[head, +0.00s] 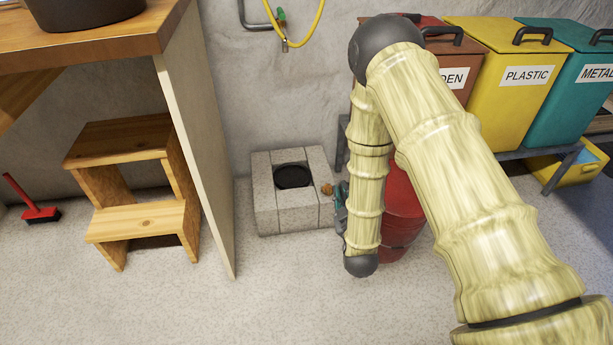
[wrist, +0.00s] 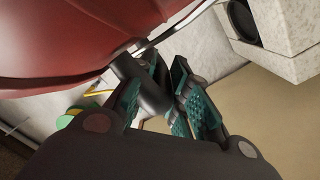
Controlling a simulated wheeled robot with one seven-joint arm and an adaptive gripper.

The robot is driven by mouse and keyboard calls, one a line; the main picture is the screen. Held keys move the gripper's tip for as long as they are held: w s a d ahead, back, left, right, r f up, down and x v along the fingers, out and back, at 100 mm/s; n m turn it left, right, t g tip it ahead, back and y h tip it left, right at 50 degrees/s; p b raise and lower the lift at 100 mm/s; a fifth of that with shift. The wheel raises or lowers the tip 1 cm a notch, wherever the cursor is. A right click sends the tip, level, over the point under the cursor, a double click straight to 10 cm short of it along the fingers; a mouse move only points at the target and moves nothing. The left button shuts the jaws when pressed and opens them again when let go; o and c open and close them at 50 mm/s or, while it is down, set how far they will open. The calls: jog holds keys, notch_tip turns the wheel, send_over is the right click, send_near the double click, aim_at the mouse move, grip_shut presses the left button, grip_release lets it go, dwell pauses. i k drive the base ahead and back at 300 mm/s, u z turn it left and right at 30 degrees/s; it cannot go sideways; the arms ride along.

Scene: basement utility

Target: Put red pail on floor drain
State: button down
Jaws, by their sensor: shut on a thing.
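The red pail (head: 402,215) is largely hidden behind my arm in the head view, to the right of the drain. In the wrist view its red side (wrist: 60,40) fills the upper left, with a metal handle and a dark cylindrical grip. My gripper (wrist: 165,68) is shut on the pail at that handle grip. In the head view my gripper (head: 340,207) is mostly hidden beside my forearm. The floor drain (head: 293,176) is a dark round opening in a raised pale stone block surround. It also shows in the wrist view (wrist: 243,24). I cannot tell whether the pail touches the floor.
Bins stand at the right, including a yellow plastic bin (head: 510,75) and a teal metal bin (head: 572,85). A wooden step stool (head: 135,190) and a workbench (head: 100,40) stand left. A yellow hose (head: 312,30) hangs above the drain. Floor in front is clear.

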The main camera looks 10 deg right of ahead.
aim_at(286, 181)
jog(key=z, duration=1.35)
jog(key=k, duration=1.25)
jog(key=u, duration=1.45)
jog(key=i, duration=1.5)
